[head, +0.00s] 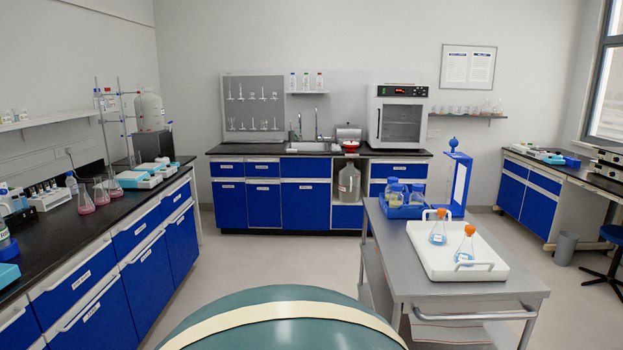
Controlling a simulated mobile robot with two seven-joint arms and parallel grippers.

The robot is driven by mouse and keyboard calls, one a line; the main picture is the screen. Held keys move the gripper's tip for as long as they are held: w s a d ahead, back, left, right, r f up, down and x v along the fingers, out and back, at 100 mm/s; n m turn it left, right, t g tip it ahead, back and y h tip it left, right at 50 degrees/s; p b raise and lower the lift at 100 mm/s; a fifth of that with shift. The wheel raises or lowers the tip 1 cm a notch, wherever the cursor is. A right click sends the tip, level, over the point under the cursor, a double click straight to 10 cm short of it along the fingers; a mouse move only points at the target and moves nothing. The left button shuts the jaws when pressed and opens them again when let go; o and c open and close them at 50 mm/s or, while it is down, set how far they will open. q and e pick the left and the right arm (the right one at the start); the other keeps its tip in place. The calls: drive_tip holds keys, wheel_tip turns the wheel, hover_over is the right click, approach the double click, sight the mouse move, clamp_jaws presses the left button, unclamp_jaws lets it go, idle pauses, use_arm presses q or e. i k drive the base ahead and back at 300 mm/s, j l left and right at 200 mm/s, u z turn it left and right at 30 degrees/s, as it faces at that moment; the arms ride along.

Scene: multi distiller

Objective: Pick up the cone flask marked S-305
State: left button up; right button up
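Two cone flasks with orange stoppers and pale blue liquid stand in a white tray (480,272) on a grey metal cart: one at the back left (438,236), one nearer and to its right (466,248). Several cone flasks with pink liquid stand on the left bench, one of them at the near end (85,201) and another behind (114,187). No marking S-305 can be read on any flask at this size. Neither of my grippers is in view.
The cart (395,236) also holds a blue rack (405,211) of bottles and a blue upright stand (459,183). The left bench (80,227) is crowded with equipment. Open floor (285,262) lies between bench and cart. A bin (565,248) stands at right.

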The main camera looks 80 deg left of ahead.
sight(115, 189)
drive_tip(key=u, duration=1.75)
drive_tip(key=i+j+u, duration=0.15)
drive_tip(key=u, duration=0.25)
drive_tip(key=i+j+u, duration=0.15)
drive_tip(key=u, duration=0.3)
drive_tip(key=i+u, duration=0.2)
drive_tip(key=u, duration=0.2)
drive_tip(key=i, duration=4.95)
drive_tip(key=i+z, duration=0.2)
drive_tip(key=i, duration=0.15)
drive_tip(key=i+j+z, duration=0.25)
drive_tip(key=i, duration=0.15)
drive_tip(key=i+j+z, duration=0.2)
drive_tip(key=i, duration=0.15)
drive_tip(key=z, duration=3.55)
